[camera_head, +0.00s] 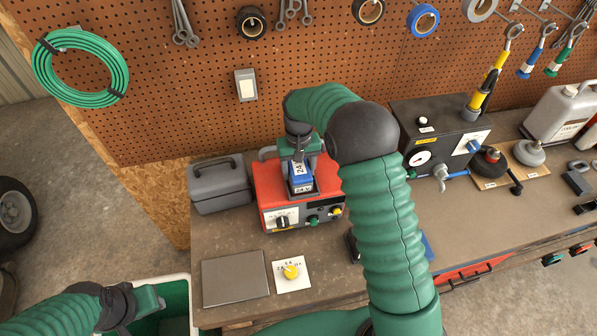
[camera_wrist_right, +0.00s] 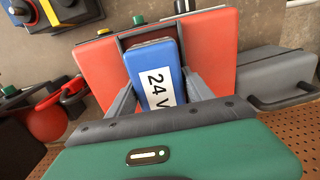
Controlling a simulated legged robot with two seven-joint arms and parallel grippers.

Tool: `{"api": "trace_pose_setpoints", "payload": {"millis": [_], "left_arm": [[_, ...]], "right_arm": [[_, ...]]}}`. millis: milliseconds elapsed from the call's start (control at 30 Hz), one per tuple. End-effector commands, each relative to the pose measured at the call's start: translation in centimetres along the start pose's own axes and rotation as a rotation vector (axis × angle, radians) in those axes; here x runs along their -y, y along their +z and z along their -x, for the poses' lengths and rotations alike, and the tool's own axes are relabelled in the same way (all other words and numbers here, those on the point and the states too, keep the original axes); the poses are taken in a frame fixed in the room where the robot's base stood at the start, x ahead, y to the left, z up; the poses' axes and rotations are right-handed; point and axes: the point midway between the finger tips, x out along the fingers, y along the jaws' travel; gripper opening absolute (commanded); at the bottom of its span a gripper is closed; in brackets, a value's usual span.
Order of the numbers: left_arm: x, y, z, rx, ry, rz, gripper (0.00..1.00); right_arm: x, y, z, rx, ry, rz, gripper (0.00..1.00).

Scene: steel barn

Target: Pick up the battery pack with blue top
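The battery pack (camera_head: 301,184) with the blue top and a white "24 V" label stands in the slot of the red charger (camera_head: 270,186). It also shows in the right wrist view (camera_wrist_right: 150,62), between the grey fingers. My right gripper (camera_wrist_right: 160,78) is open and straddles the pack from above, one finger on each side. Narrow gaps show beside the blue top; whether a fingertip touches it I cannot tell. In the head view the right gripper (camera_head: 300,155) partly covers the pack. My left gripper (camera_head: 148,300) is at lower left, away from the charger; its fingers are unclear.
A grey case (camera_head: 220,185) stands left of the charger. A dark box with a gauge (camera_head: 440,135) stands to its right. A green-walled bin (camera_head: 175,290) is at lower left. The pegboard rises behind.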

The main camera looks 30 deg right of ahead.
Motion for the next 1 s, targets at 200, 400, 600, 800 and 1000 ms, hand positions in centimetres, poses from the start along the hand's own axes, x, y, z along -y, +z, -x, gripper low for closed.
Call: {"api": "trace_pose_setpoints", "payload": {"millis": [200,400,600,800,1000], "left_arm": [[0.0,0.0,0.0,0.000,0.000,0.000,0.36],[0.0,0.0,0.0,0.000,0.000,0.000,0.36],[0.0,0.0,0.0,0.000,0.000,0.000,0.36],[0.0,0.0,0.0,0.000,0.000,0.000,0.36],[0.0,0.2,-0.8,0.000,0.000,0.000,0.36]], "right_arm": [[0.0,0.0,0.0,0.000,0.000,0.000,0.30],[0.0,0.0,0.1,0.000,0.000,0.000,0.04],[0.0,-0.1,0.2,-0.003,0.000,0.000,0.00],[0.0,-0.1,0.2,-0.003,0.000,0.000,0.00],[0.0,-0.1,1.4,-0.005,0.000,0.000,0.00]]}}
